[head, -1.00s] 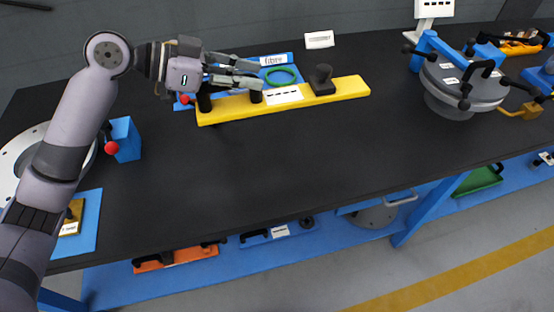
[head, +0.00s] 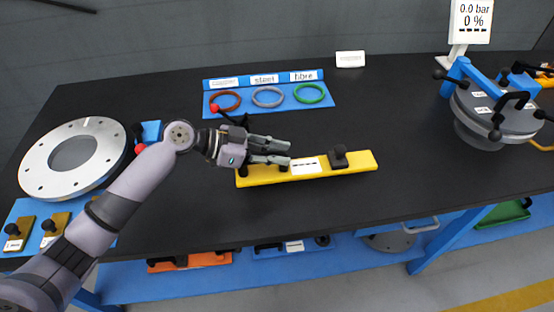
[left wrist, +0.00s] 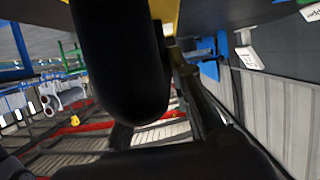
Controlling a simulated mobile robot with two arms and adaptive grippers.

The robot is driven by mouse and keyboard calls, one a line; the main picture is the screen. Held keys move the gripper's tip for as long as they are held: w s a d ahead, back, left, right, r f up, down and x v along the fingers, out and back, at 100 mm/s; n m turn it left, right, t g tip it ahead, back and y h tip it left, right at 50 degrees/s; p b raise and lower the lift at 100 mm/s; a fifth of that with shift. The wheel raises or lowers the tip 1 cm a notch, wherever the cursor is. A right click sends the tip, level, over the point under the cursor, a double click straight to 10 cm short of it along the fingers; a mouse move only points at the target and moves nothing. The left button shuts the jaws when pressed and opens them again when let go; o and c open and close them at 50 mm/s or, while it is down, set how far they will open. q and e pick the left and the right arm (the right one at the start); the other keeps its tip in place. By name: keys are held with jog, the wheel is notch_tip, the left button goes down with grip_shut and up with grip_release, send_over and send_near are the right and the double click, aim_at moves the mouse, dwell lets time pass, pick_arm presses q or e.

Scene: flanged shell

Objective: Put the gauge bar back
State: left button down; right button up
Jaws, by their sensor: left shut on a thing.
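The gauge bar (head: 365,163) is a long yellow bar with black knobs and a white label. It lies across the middle of the head view, over the front part of the black table. My left gripper (head: 287,151) is at its left part, shut on a black knob that the fingers partly hide. In the left wrist view, a large dark rounded shape fills the middle, with a strip of the yellow bar (left wrist: 166,12) at the top. I cannot tell whether the bar touches the table. My right gripper is not in view.
A blue ring board (head: 285,99) with red, grey and green rings lies behind the bar. A grey flanged disc (head: 102,146) is at left. A lidded vessel (head: 495,110) on a blue frame stands at right. A red-knobbed lever (head: 214,108) is near my gripper. The table between bar and vessel is clear.

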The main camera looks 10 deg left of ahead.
pick_arm(q)
notch_tip(320, 180, down, 2)
jog(key=shift+f, duration=0.2)
jog(key=shift+f, duration=0.15)
jog(key=c, duration=1.9)
grip_release()
jog(key=shift+f, duration=0.1)
jog(key=o, duration=0.5)
